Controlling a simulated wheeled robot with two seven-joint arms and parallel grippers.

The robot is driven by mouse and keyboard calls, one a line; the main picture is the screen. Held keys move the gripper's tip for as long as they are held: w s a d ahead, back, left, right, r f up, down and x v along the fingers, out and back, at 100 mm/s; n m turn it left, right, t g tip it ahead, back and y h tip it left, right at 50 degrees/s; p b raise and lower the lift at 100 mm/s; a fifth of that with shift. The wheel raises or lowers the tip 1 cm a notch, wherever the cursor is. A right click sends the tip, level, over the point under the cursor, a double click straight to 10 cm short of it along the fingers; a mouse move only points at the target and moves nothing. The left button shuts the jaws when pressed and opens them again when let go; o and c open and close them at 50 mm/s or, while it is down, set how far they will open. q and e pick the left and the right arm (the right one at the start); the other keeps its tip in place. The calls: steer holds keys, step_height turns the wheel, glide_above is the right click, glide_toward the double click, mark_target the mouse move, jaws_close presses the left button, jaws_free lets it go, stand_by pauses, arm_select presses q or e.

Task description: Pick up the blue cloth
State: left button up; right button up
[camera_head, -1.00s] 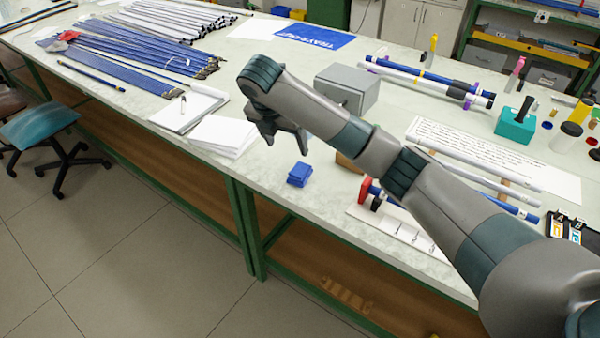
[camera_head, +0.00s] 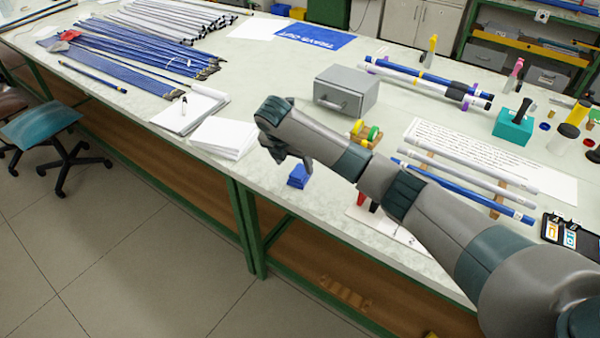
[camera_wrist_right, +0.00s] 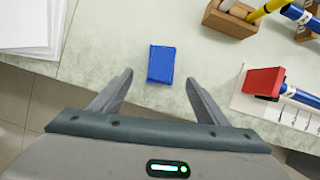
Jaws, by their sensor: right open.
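The blue cloth (camera_head: 298,176) lies folded in a small block on the bench near its front edge. In the right wrist view the blue cloth (camera_wrist_right: 161,64) lies flat, ahead of and roughly between the two fingertips. My right gripper (camera_head: 285,160) is above the bench, just behind and left of the cloth in the head view, and covers part of it. In the right wrist view my right gripper (camera_wrist_right: 158,82) is open with nothing between its fingers. My left gripper is in neither view.
A grey drawer box (camera_head: 345,90) stands behind. White paper stacks (camera_head: 224,137) lie to the left. A red block (camera_wrist_right: 263,81) on a blue rod's end and a wooden holder (camera_wrist_right: 229,20) are to the right in the wrist view. Bench around the cloth is clear.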

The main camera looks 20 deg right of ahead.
mark_target(299, 173)
steer(key=shift+x, duration=1.15)
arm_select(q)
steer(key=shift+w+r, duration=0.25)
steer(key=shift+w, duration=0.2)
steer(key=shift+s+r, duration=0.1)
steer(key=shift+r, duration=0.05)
arm_select(e)
steer(key=shift+f, duration=0.1)
steer(key=shift+w+d+f+p, duration=0.15)
steer(key=shift+f+p, duration=0.15)
steer(key=shift+p, duration=0.15)
steer(key=p+x, duration=0.1)
steer(key=x, duration=0.2)
steer(key=shift+d, duration=0.1)
steer(key=shift+w+d+f, duration=0.15)
steer(key=shift+f, duration=0.4)
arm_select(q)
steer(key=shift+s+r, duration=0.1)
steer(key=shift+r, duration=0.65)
arm_select(e)
steer(key=shift+c, duration=0.3)
steer(key=c, duration=1.1)
